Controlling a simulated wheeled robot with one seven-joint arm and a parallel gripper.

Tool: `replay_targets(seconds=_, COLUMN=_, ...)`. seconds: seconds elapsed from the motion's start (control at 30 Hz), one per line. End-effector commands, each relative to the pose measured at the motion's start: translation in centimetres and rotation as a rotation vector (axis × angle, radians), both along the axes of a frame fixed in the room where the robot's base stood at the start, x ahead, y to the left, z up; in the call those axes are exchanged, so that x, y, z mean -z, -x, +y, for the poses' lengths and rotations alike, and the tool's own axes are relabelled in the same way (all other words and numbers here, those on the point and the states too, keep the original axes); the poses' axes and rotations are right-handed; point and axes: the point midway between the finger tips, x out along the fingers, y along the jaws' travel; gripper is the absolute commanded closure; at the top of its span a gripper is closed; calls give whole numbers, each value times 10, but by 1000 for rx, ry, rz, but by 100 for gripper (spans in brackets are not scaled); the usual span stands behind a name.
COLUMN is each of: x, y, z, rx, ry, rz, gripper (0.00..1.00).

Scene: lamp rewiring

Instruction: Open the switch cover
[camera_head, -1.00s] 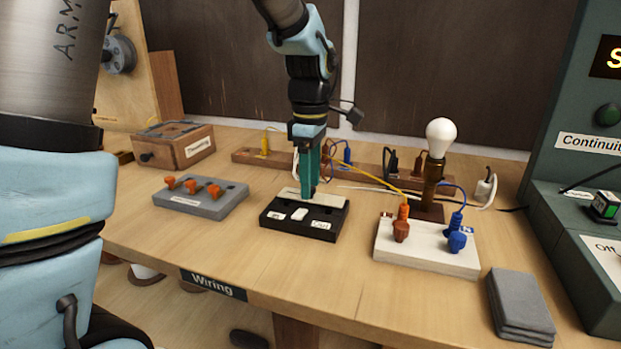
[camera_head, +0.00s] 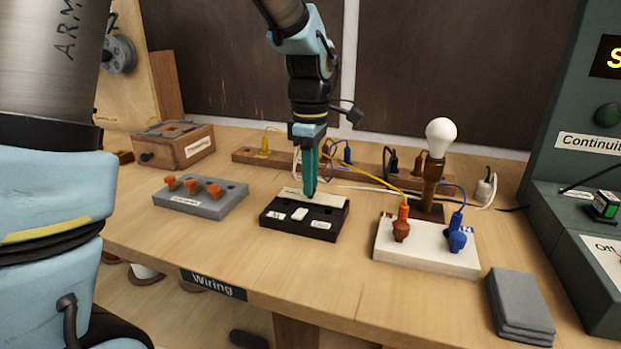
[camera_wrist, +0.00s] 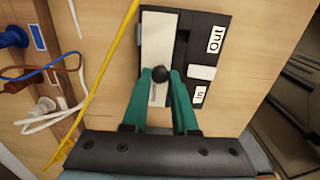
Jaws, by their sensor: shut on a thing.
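The switch box is a black block (camera_head: 270,219) on the bench in the head view, with "In" and "Out" labels and a white switch (camera_head: 299,214). It also shows in the wrist view (camera_wrist: 218,27). A pale cover strip (camera_head: 330,200) lies flat along its far side and shows in the wrist view (camera_wrist: 160,35). A round black knob (camera_wrist: 160,74) stands on the cover. My teal gripper (camera_wrist: 161,78) points down over the cover, its fingertips shut on the knob; in the head view the gripper (camera_head: 310,190) hides the knob.
A grey block with orange plugs (camera_head: 215,205) stands left, and a white board (camera_head: 425,252) with orange and blue plugs stands right. A bulb (camera_head: 440,135) and a rail with cables (camera_head: 240,156) are behind. Bare bench lies in front.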

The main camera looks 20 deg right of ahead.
Motion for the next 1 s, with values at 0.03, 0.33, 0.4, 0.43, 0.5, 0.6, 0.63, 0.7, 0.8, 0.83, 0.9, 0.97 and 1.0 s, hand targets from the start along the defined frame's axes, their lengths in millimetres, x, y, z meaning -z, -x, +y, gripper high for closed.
replay_targets(seconds=0.03, x=-1, y=0, z=0, rx=0, ry=-5, rz=5, gripper=100)
replay_targets(seconds=0.33, x=-10, y=-4, z=-4, rx=1, ry=-78, rz=82, gripper=100)
replay_targets(seconds=0.4, x=-12, y=-6, z=-5, rx=0, ry=-110, rz=116, gripper=100)
replay_targets(seconds=0.43, x=-13, y=-7, z=-6, rx=0, ry=-124, rz=132, gripper=100)
replay_targets(seconds=0.5, x=-14, y=-9, z=-9, rx=0, ry=-162, rz=173, gripper=100)
replay_targets(seconds=0.6, x=-16, y=-12, z=-12, rx=1, ry=-221, rz=236, gripper=100)
replay_targets(seconds=0.63, x=-16, y=-13, z=-13, rx=1, ry=-239, rz=255, gripper=100)
replay_targets(seconds=0.7, x=-16, y=-16, z=-15, rx=0, ry=-284, rz=302, gripper=100)
replay_targets(seconds=0.8, x=-15, y=-20, z=-18, rx=0, ry=-348, rz=372, gripper=100)
replay_targets(seconds=0.83, x=-14, y=-21, z=-20, rx=1, ry=-367, rz=392, gripper=100)
replay_targets(seconds=0.9, x=-12, y=-24, z=-22, rx=0, ry=-412, rz=439, gripper=100)
replay_targets(seconds=0.97, x=-10, y=-26, z=-24, rx=0, ry=-450, rz=480, gripper=100)
replay_targets(seconds=1.0, x=-9, y=-27, z=-26, rx=0, ry=-474, rz=506, gripper=100)
